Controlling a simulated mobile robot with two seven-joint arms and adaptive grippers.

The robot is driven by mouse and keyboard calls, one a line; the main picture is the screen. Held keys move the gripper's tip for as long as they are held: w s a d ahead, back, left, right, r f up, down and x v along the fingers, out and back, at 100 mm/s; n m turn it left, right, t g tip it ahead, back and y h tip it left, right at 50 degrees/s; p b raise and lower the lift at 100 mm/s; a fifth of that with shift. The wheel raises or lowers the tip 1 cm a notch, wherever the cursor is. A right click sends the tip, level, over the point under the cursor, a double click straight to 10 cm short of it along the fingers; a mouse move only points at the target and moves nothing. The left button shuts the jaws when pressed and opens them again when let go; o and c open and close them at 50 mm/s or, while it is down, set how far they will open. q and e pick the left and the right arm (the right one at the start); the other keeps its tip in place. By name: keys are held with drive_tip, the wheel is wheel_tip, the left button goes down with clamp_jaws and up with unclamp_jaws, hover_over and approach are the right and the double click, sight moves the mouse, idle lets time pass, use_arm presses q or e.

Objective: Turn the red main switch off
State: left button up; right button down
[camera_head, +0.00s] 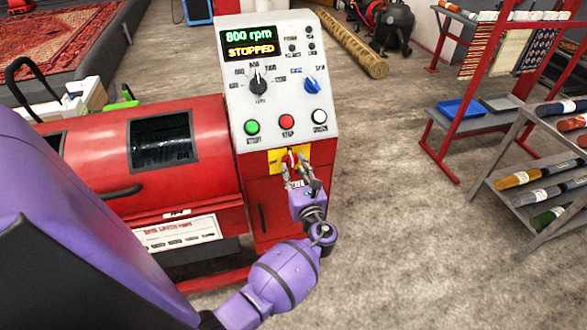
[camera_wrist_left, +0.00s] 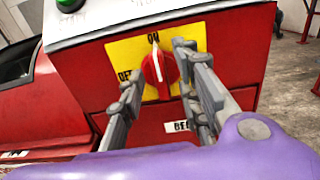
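The red main switch (camera_head: 291,159) is a rotary knob on a yellow plate (camera_wrist_left: 125,50) on the front of the machine's control box. In the left wrist view, the red knob (camera_wrist_left: 161,73) has a white pointer line directed up near the "ON" label. The "OFF" label is at the plate's left, partly hidden by a finger. My left gripper (camera_head: 299,178) is at the switch, its fingers apart on either side of the knob, also seen in the left wrist view (camera_wrist_left: 158,82). Contact with the knob is unclear. My right gripper is not in view.
The sloped control panel (camera_head: 278,75) above the switch has a display reading "800 rpm STOPPED", dials and buttons. The red machine drum (camera_head: 105,150) is at left. A red rack (camera_head: 470,100) and a shelf with rolls (camera_head: 540,185) stand at right. Floor between is clear.

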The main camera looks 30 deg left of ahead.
use_arm(q)
drive_tip(key=shift+w+a, duration=0.2)
drive_tip(key=shift+a, duration=0.05)
clamp_jaws()
drive_tip(key=shift+f, duration=0.1)
